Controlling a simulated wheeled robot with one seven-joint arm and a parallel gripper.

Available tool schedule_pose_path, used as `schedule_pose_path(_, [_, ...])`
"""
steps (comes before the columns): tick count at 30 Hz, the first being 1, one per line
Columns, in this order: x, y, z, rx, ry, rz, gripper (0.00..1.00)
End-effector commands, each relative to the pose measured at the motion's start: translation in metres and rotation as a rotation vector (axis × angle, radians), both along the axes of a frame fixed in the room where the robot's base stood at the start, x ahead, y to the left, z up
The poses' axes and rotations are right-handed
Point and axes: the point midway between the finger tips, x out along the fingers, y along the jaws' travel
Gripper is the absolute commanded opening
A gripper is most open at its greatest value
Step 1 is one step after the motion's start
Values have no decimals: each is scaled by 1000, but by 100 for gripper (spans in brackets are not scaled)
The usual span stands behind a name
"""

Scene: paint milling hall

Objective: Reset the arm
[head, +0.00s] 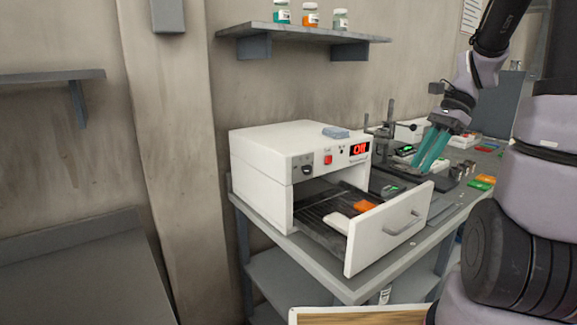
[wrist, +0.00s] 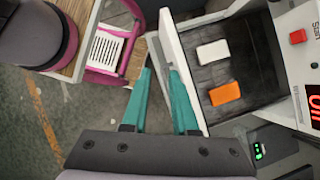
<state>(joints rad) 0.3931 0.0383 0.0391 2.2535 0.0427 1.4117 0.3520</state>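My gripper (head: 423,168) hangs with its teal fingers pointing down, beyond the far right end of the open drawer in the head view. In the wrist view, the gripper (wrist: 161,70) has a gap between its fingertips, with nothing held there. One finger overlaps the drawer front (wrist: 187,70) in that view; I cannot tell whether they touch. The white drawer (head: 388,230) is pulled out of a white box-shaped machine (head: 270,155). An orange block (head: 364,206) and a white block (head: 341,222) lie on its dark floor; both show in the wrist view.
The machine stands on a grey bench (head: 300,255) with a metal stand (head: 388,125) and several small items behind it. A shelf (head: 300,35) with jars is above. A pink-framed stool or cart (wrist: 108,45) and a wooden top (head: 360,316) are near my base.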

Motion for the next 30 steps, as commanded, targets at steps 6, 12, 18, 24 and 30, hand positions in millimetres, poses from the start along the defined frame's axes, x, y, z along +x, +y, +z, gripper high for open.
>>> schedule_pose_path(6, [-24,28,50,-193,-365,308,27])
schedule_pose_path(12, [-48,47,89,-357,-686,565,27])
schedule_pose_path(18, [-68,58,116,-477,-916,735,27])
schedule_pose_path(24, [-75,61,125,-518,-995,791,27])
schedule_pose_path(30, [-75,61,125,-520,-996,792,27])
